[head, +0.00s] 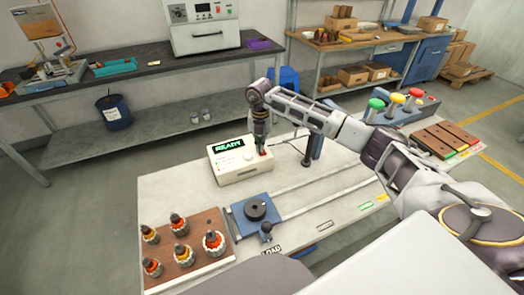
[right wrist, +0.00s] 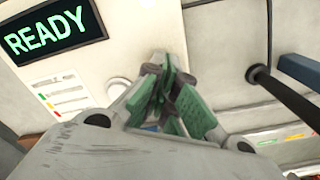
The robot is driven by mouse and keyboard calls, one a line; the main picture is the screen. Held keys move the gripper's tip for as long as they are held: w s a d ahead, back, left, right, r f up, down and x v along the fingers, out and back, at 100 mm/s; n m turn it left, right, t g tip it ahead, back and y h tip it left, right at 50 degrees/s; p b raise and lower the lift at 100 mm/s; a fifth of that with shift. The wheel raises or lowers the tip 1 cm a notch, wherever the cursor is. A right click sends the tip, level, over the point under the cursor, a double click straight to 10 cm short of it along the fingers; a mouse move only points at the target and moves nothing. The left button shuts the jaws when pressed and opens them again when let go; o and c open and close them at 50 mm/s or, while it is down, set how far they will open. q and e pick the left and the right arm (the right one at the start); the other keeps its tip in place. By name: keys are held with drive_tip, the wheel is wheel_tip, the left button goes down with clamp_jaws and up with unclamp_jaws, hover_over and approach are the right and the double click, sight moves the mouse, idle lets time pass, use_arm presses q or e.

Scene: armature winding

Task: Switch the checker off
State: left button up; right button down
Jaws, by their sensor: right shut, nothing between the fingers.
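The checker (head: 238,172) is a cream box on the white bench, and its dark screen shows READY in green. The screen also shows in the right wrist view (right wrist: 45,35), with a printed label and a pale round knob (right wrist: 118,88) on the panel. My right gripper (head: 262,151) points down at the right side of the checker's top, shut and empty. Its green-padded fingers (right wrist: 165,85) are together in the right wrist view and hide part of the panel. A small red spot shows by the fingertips in the head view; whether they touch anything is unclear. My left gripper is out of view.
A brown board (head: 190,262) with several wound armatures lies at the bench's front left. A blue fixture (head: 255,212) with a dark knob sits beside it on rails.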

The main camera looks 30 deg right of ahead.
drive_tip(key=shift+r+p, duration=0.3)
drive_tip(key=shift+r, duration=0.15)
drive_tip(key=shift+r+p, duration=0.3)
drive_tip(key=shift+r, duration=0.6)
drive_tip(key=shift+r+p, duration=0.75)
drive_tip(key=shift+r, duration=0.45)
drive_tip(key=shift+r+p, duration=0.6)
drive_tip(key=shift+p, duration=0.05)
drive_tip(key=shift+r, duration=0.2)
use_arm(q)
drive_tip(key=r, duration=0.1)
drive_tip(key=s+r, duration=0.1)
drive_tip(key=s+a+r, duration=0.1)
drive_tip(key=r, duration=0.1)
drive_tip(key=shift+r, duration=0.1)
